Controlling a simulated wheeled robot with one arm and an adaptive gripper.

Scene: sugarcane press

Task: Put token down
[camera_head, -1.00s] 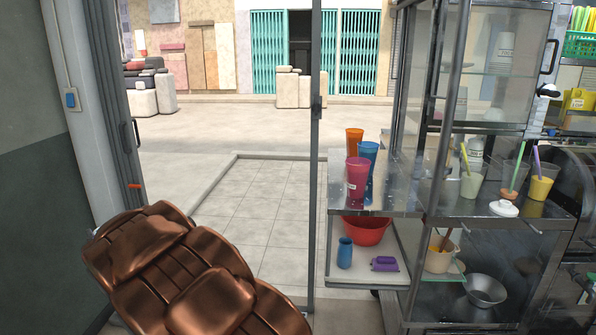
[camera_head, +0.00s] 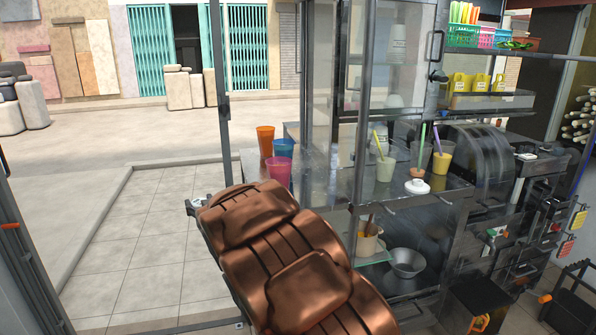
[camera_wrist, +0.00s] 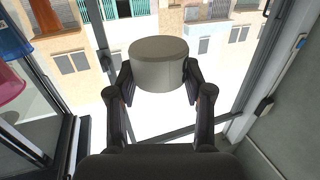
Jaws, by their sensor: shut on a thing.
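My gripper (camera_wrist: 157,82) shows in the wrist view, its two dark fingers closed on the sides of a pale grey, short round block (camera_wrist: 158,62), which I take to be the token. The token is held up in the air, with the bright street and house fronts behind it. It touches nothing but the fingers. In the head view my copper-coloured arm fills the lower middle, and neither the token nor the fingers can be made out there.
A metal and glass cart (camera_head: 345,130) stands at the centre right. Orange (camera_head: 265,141), blue (camera_head: 284,148) and pink (camera_head: 278,172) cups stand on its left shelf. Drinks with straws and a white lid (camera_head: 417,187) stand on its counter. Tiled floor (camera_head: 140,235) at left is clear.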

